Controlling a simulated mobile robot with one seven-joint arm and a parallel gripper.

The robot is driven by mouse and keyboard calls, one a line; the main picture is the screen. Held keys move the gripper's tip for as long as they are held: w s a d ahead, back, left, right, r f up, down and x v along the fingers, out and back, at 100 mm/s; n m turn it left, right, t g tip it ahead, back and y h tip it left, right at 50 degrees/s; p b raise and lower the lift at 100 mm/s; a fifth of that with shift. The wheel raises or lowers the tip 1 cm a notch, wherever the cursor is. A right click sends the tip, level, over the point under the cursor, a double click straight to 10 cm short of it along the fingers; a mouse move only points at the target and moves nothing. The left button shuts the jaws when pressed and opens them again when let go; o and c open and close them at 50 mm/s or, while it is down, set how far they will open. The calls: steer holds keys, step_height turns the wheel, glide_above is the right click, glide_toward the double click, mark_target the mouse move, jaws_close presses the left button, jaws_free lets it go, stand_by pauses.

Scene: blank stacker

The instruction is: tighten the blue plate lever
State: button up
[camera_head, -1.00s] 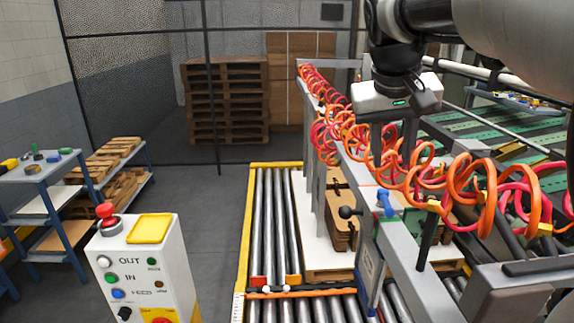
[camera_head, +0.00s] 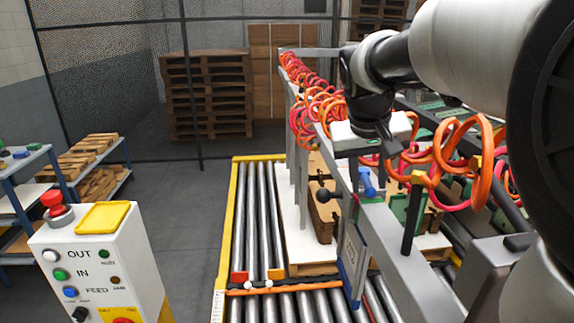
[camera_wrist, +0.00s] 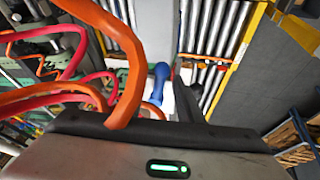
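The blue plate lever (camera_head: 367,182) stands on the grey metal frame beside the roller conveyor. It also shows in the wrist view (camera_wrist: 158,82), just ahead of my gripper and partly covered by it and an orange hose. My gripper (camera_head: 370,158), with a pale body and dark fingers, is close above the lever in the head view. I cannot tell whether they touch. One dark finger shows right of the lever in the wrist view. The other is not clear behind the hose, so the opening cannot be judged.
Orange and pink coiled hoses (camera_head: 460,165) hang around my gripper and along the frame. A black-knobbed handle (camera_head: 323,195) is left of the lever. A control box (camera_head: 95,260) stands front left. Stacked brown blanks (camera_head: 322,215) sit on the conveyor.

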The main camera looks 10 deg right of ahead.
jaws_close()
